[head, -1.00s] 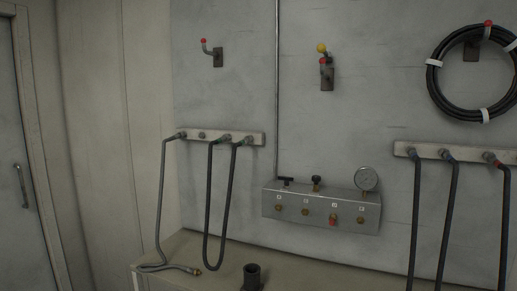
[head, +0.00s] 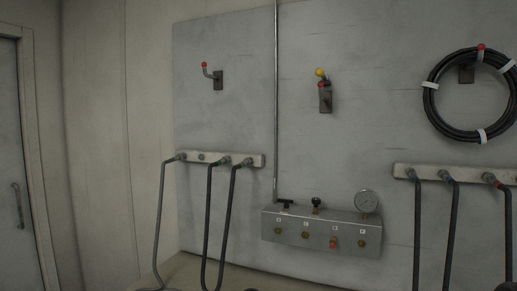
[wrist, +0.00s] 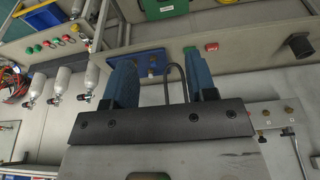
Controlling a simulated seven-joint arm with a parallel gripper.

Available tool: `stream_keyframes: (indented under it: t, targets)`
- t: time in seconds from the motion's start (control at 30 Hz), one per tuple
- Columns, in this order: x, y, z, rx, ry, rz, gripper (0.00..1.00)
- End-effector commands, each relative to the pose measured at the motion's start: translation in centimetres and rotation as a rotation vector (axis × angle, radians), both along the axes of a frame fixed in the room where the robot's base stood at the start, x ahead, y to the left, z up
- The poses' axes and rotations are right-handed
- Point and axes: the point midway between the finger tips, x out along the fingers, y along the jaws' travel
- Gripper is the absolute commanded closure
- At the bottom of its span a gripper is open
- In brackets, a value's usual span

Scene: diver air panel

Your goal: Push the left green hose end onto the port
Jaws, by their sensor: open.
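In the head view the left rail (head: 221,158) carries a grey hose (head: 161,220) at its left and two dark hoses, the left one (head: 208,225) and the right one (head: 232,220). Their upper ends, the left green hose end (head: 225,161) and the right one (head: 246,161), sit at the rail with faint green marks. The grey metal box (head: 320,232) has a row of brass ports, one with a red part; which port is meant I cannot tell. My gripper (wrist: 162,75) shows only in the wrist view, its blue fingers apart. A thin dark loop (wrist: 178,68) shows between them; its distance is unclear.
A right rail (head: 455,173) with several hoses and a coiled black hose (head: 432,97) are at the right.

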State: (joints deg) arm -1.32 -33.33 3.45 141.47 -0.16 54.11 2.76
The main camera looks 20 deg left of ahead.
Motion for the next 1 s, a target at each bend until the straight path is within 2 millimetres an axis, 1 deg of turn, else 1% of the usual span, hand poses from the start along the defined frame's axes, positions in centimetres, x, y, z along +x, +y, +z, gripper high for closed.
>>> stream_keyframes:
  t: [0.03,0.27,0.3,0.57,0.7,0.87,1.0]
  targets:
    - [1.2,0.4,0.9,0.004,-0.005,0.002,0.48]
    - [7.2,3.0,5.4,0.034,-0.033,-0.001,0.48]
    - [8.3,3.5,6.2,0.039,-0.038,0.0,0.48]
    - [15.1,7.5,10.9,0.077,-0.068,-0.002,0.48]
    - [18.6,10.0,13.2,0.1,-0.082,-0.004,0.48]
    - [22.6,13.1,15.5,0.128,-0.097,-0.004,0.48]
    - [25.9,16.2,17.5,0.151,-0.108,-0.004,0.48]
